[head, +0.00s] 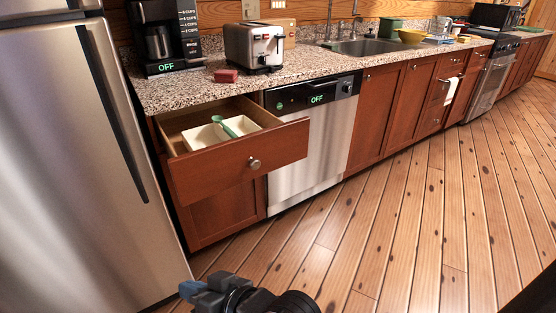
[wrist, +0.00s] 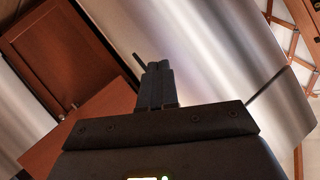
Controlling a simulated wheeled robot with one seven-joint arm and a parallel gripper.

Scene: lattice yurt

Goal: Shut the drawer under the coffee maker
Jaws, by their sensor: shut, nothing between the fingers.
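The wooden drawer (head: 240,160) under the coffee maker (head: 158,40) stands pulled well out from the counter. Its front has a round metal knob (head: 254,163). Inside lie a white divided tray (head: 205,137) and a green utensil. In the wrist view the reddish drawer front (wrist: 85,125) shows at lower left, partly hidden by my gripper's body. My gripper (wrist: 157,68) is shut and empty, with clear space around its tips. In the head view, part of my arm shows at the bottom edge, in front of and below the drawer, apart from it.
A steel fridge (head: 75,160) stands close at the drawer's left, with a long dark handle. A dishwasher (head: 310,150) is at the right. A toaster (head: 255,46) and a small red block (head: 226,75) sit on the counter. The plank floor (head: 370,240) is clear.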

